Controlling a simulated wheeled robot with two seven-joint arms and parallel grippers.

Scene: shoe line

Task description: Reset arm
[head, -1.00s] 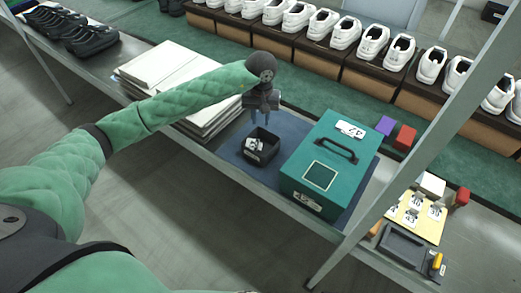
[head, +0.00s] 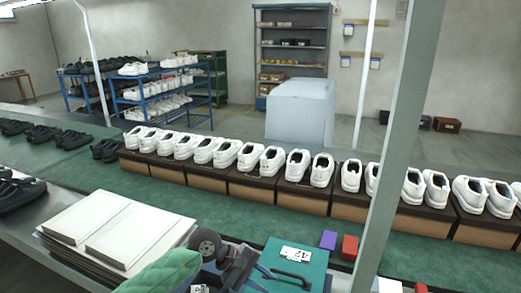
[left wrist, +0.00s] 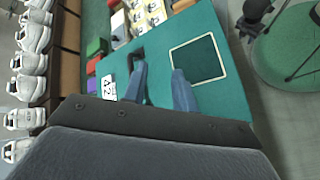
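My left gripper (left wrist: 159,76) shows in the left wrist view with its two blue-grey fingers apart and nothing between them. It is over the teal box (left wrist: 212,98), whose lid shows a pale-outlined square and a dark handle. One finger overlaps the handle in that view; I cannot tell if they touch. In the head view the teal box (head: 310,262) is at the bottom edge, partly cut off, with a white number card on top. My green left arm comes in at the bottom, its dark wrist beside the box. My right gripper is not in view.
White shoes (head: 228,153) stand on brown boxes along the green belt. A stack of white sheets (head: 120,228) is left of my arm. A grey post (head: 392,150) rises at the right.

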